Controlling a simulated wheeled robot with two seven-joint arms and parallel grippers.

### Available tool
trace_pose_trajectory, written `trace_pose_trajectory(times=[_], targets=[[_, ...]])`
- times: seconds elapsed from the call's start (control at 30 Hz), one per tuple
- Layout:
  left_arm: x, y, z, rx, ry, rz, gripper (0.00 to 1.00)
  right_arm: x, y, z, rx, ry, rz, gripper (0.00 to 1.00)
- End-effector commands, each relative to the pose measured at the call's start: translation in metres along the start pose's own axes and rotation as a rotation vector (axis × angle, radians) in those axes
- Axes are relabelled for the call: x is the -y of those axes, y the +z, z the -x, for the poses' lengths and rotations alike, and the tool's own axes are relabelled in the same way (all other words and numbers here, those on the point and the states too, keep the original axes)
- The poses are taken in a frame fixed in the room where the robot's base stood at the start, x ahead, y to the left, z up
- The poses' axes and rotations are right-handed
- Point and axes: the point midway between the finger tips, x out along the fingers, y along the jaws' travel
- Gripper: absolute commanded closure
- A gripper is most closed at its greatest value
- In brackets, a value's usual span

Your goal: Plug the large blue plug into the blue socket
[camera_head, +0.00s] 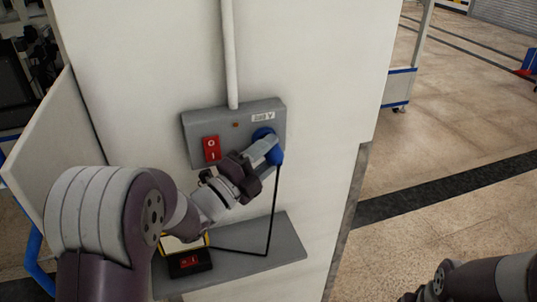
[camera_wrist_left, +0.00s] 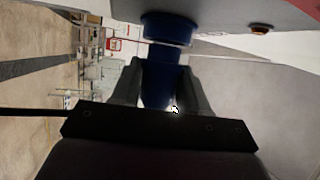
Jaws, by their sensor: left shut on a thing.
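The large blue plug (camera_wrist_left: 165,75) is held between the two fingers of my left gripper (camera_head: 268,150). In the head view the plug (camera_head: 276,156) shows only partly beside the fingers. The blue socket (camera_head: 261,133) is on the right part of a grey wall box (camera_head: 236,112), partly hidden by the gripper. In the left wrist view the plug is in line with the socket (camera_wrist_left: 168,28) and right at its mouth. I cannot tell how deep it sits. My right gripper is not visible; only part of that arm shows at the lower right.
A red switch (camera_head: 211,148) and a small orange lamp (camera_head: 235,125) are on the box. A black cable (camera_head: 272,210) hangs from the plug to a black and yellow device (camera_head: 190,262) on a grey shelf (camera_head: 265,250). A white conduit (camera_head: 229,55) runs up. Open floor lies right.

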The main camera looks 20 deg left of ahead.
Motion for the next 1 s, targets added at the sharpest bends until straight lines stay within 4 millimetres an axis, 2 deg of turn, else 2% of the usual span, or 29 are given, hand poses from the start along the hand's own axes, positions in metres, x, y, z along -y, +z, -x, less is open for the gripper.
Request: trace_pose_trajectory(times=[0.4, 0.43, 0.5, 0.83, 1.0], targets=[[-0.001, 0.01, -0.004, 0.001, -0.001, 0.0, 0.87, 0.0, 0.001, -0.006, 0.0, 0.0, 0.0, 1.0], [0.0, 0.01, -0.004, 0.001, -0.001, 0.0, 0.49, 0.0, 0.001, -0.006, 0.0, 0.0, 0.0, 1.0], [0.0, 0.01, -0.004, 0.001, -0.001, 0.0, 0.27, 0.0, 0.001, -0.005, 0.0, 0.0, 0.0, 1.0], [-0.001, 0.01, -0.002, 0.001, 0.0, 0.0, 0.26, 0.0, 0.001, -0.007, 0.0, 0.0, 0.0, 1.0], [-0.004, 0.011, 0.022, 0.003, -0.002, -0.002, 0.26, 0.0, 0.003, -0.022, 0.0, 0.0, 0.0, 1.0]])
